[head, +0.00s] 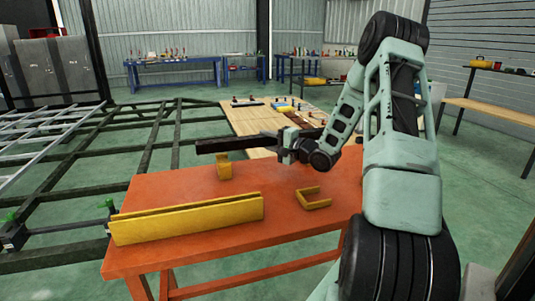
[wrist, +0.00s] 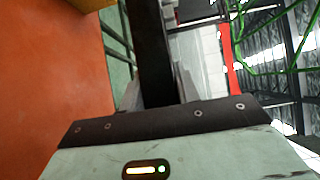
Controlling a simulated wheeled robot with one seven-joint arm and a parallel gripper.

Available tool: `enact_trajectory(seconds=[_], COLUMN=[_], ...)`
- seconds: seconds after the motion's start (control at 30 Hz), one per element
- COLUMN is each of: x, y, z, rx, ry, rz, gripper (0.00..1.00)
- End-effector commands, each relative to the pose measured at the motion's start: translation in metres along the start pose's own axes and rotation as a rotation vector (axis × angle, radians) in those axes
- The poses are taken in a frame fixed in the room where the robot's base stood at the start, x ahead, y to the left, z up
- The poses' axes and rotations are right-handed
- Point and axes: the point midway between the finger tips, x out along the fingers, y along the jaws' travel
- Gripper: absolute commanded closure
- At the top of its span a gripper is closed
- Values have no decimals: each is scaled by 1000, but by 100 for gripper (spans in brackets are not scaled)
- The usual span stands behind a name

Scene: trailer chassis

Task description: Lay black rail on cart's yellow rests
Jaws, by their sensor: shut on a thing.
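The black rail (head: 232,145) is held roughly level above the back edge of the orange cart top (head: 275,215). My gripper (head: 283,147) is shut on the rail, which sticks out to its left and a little to its right. In the wrist view the rail (wrist: 150,45) runs up between the fingers. One yellow rest (head: 224,171) stands on the cart just below the rail's left part; I cannot tell whether they touch. Another yellow U-shaped rest (head: 313,200) lies right of centre, clear of the rail. The wrist view shows a yellow edge at top left.
A long yellow channel (head: 187,219) lies along the cart's front left edge. Dark chassis frames (head: 150,140) stand at left and behind. A wooden-topped surface with parts (head: 255,118) is behind the cart. The middle of the cart top is clear.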

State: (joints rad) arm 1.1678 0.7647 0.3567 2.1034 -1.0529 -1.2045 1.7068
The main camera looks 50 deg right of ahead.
Motion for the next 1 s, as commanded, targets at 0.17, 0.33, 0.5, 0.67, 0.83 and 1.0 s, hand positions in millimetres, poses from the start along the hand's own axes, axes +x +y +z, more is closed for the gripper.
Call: enact_trajectory(seconds=[0.17, 0.33, 0.5, 0.67, 0.83, 1.0], x=[0, 1, 1, 1, 0, 0], y=[13, 34, 36, 37, 40, 40], z=[0, 0, 0, 0, 0, 0], rx=[0, -1, -3, -2, -1, -1], ry=[-1, -1, -1, -1, -1, -1], rz=[-3, -4, -5, -5, -1, -1], gripper=[100, 100, 100, 100, 46, 46])
